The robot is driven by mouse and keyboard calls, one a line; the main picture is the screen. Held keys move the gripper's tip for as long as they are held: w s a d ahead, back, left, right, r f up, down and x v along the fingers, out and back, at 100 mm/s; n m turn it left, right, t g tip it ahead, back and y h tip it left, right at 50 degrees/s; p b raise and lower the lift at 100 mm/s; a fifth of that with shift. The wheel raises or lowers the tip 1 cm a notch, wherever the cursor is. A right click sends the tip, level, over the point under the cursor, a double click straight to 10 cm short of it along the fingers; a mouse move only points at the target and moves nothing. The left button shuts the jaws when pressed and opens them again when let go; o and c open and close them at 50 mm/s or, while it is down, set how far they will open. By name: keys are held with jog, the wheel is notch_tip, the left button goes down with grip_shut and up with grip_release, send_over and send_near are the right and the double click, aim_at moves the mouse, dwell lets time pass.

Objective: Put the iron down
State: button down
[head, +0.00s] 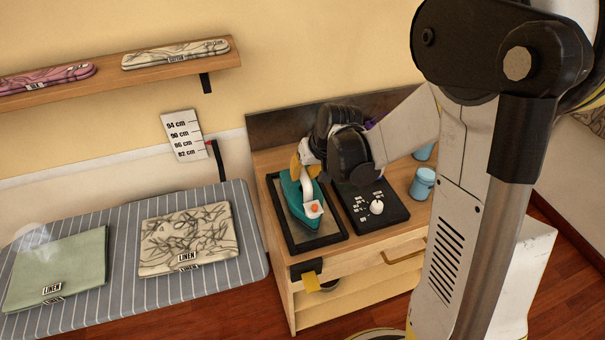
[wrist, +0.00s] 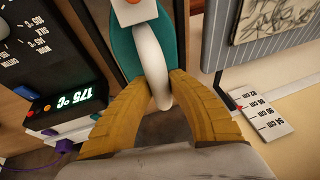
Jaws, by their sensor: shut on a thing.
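The iron (head: 291,194) has a teal body and a white handle with an orange button. In the head view it is over a black-rimmed tray (head: 318,245) on the wooden cabinet. I cannot tell whether its sole touches the tray. My gripper (head: 303,168) has yellow fingers and is shut on the back part of the handle. In the wrist view the fingers (wrist: 160,88) press on both sides of the white handle, and the teal body of the iron (wrist: 123,48) lies beyond them. The sole is hidden.
A blue cup (head: 423,184) is further right. The striped ironing board (head: 122,245) at left holds green (head: 60,265) and patterned (head: 187,236) folded linen.

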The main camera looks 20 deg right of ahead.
jog(key=shift+f, duration=0.15)
jog(key=c, duration=1.4)
grip_release()
jog(key=shift+o, duration=0.2)
jog(key=shift+r, duration=0.45)
jog(key=p+v, duration=0.4)
jog(key=v, duration=0.8)
jog(key=s+a+r+t+h, duration=0.1)
jog(key=s+r, duration=0.2)
jog(key=s, duration=0.4)
jog(key=s+a+r+t+h, duration=0.1)
jog(key=s+r, duration=0.3)
jog(key=s, duration=0.4)
jog(key=shift+s+t, duration=0.3)
jog(key=shift+t, duration=0.1)
jog(key=shift+a+r, duration=0.1)
